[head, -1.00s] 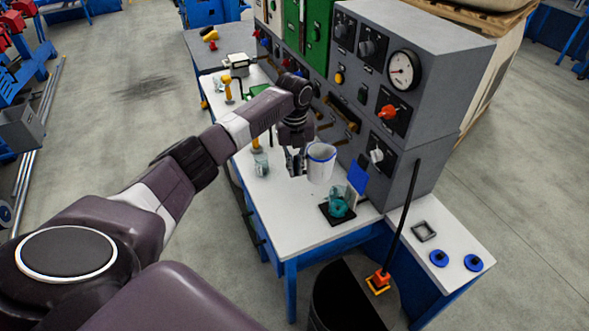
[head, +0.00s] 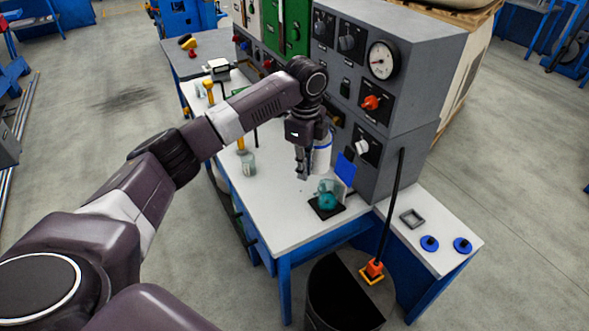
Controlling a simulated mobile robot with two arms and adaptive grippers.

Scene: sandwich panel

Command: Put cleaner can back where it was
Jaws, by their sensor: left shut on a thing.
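The cleaner can (head: 322,158) is white with a blue rim. It is in the head view beside the grey panel, partly hidden behind my left gripper. My left gripper (head: 302,172) points down over the white worktop (head: 265,205) and is shut on the can, though its fingers hide the contact. The picture does not clearly show whether the can's base touches the worktop. My right gripper is out of view.
A teal see-through vessel (head: 327,193) stands on a black pad (head: 325,208) just in front of the can. A blue card (head: 345,169) is near the panel (head: 397,160). A clear jar (head: 248,163) stands to the left. The worktop's front is clear.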

